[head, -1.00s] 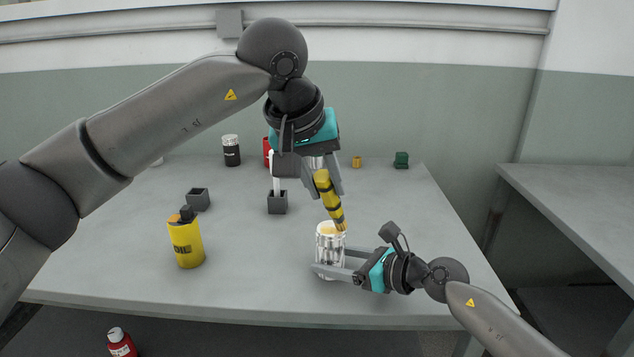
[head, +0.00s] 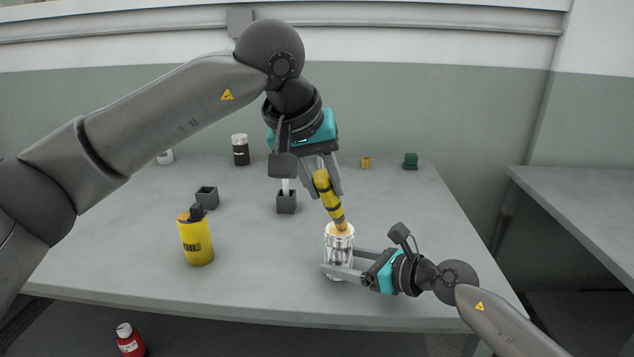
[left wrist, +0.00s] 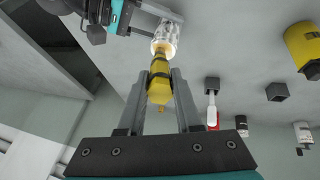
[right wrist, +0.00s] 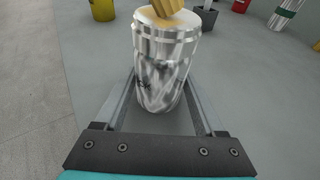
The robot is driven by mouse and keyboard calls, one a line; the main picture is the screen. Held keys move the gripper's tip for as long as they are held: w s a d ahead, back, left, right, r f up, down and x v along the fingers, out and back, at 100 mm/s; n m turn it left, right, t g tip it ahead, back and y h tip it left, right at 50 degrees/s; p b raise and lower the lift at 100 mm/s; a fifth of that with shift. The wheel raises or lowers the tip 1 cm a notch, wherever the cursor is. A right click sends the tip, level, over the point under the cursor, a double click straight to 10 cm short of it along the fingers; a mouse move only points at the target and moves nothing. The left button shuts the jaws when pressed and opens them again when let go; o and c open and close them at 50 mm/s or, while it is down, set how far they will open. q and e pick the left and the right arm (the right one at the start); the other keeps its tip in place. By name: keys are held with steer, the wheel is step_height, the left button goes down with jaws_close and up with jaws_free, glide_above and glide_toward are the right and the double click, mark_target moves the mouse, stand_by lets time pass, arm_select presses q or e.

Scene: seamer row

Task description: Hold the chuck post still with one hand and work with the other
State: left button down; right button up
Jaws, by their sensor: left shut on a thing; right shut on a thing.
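The chuck post (head: 338,262) is a shiny metal cylinder with a tan top, standing upright on the table. My right gripper (head: 341,268) is shut around it from the right side. In the right wrist view the post (right wrist: 165,65) sits between the two fingers. My left gripper (head: 325,180) is shut on a yellow tool with black bands (head: 330,200), held tilted above the post. The tool's lower end meets the post's top; whether it is seated in it I cannot tell. The tool also shows in the left wrist view (left wrist: 160,85).
A yellow can (head: 195,242) stands at the left front. Grey open boxes (head: 207,199) (head: 286,205) stand mid-table, the second with a white-handled item. A black jar (head: 240,153), small yellow part (head: 365,162) and green part (head: 410,161) stand behind. A red bottle (head: 130,342) is below the front edge.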

arm_select(q)
steer(key=shift+d, duration=0.75)
steer(key=shift+w, duration=0.95)
steer(key=shift+s+a+f, duration=0.1)
steer(key=shift+s+a, duration=0.45)
steer(key=shift+a, duration=0.2)
stand_by(5.0)
